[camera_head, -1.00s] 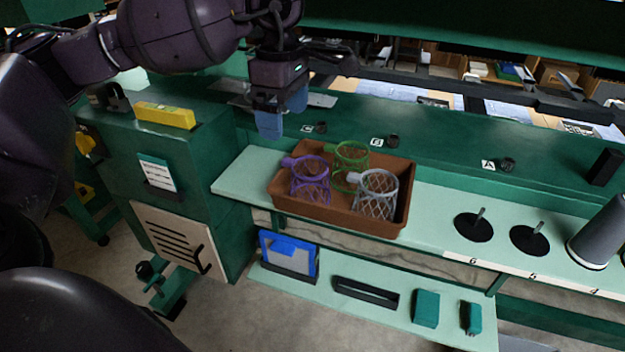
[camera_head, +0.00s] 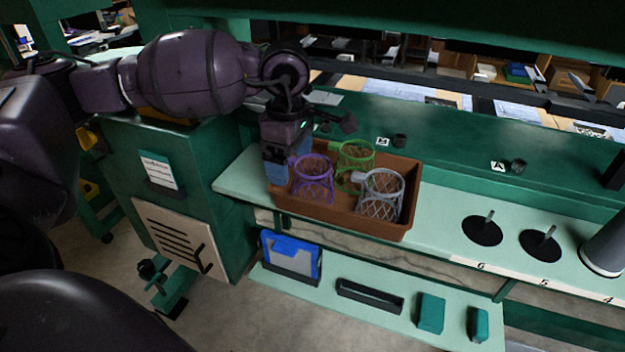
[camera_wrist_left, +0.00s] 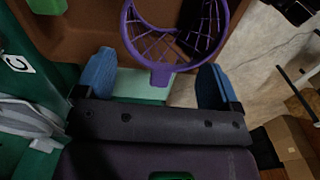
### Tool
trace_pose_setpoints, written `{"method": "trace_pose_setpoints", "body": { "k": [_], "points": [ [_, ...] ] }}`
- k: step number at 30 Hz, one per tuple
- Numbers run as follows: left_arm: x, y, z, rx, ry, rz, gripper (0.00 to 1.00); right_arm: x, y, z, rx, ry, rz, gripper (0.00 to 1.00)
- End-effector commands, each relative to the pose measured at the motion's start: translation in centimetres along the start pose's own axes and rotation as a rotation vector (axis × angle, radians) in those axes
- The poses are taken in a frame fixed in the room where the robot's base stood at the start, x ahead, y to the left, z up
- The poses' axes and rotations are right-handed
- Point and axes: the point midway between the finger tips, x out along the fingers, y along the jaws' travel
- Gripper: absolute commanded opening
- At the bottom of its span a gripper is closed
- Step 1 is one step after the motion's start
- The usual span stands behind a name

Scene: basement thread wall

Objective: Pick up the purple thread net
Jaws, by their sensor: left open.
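The purple thread net (camera_head: 314,178) stands at the left end of the brown bin, its tab pointing left toward my gripper. My left gripper (camera_head: 277,175) is lowered at the bin's left end, beside the net's tab. In the left wrist view the purple net (camera_wrist_left: 172,40) lies ahead, and its tab points back between the two blue fingertips of my open gripper (camera_wrist_left: 157,80). The fingers are apart, one on each side, and do not appear to touch the tab. My right gripper is not in view.
The brown bin (camera_head: 345,222) also holds a green net (camera_head: 356,158) and a grey net (camera_head: 381,194), close to the purple one. The bin sits on a pale green shelf (camera_head: 440,212). Black spindle discs (camera_head: 482,231) and a grey cone (camera_head: 606,246) stand to the right.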

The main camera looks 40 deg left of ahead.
Motion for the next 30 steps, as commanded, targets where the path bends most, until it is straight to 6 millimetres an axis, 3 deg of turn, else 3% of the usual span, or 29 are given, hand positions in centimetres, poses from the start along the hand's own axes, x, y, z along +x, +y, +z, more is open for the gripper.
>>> {"method": "trace_pose_setpoints", "body": {
  "k": [8, 19, 30],
  "points": [
    [0.57, 0.01, 0.03, 0.000, -0.001, 0.003, 0.88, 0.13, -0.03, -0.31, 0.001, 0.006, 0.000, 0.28],
    [0.56, 0.00, 0.03, 0.000, -0.001, 0.002, 0.37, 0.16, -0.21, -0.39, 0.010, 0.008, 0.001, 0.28],
    [0.48, 0.01, 0.03, 0.000, -0.001, 0.002, 0.36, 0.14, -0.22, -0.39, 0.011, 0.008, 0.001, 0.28]
  ]
}}
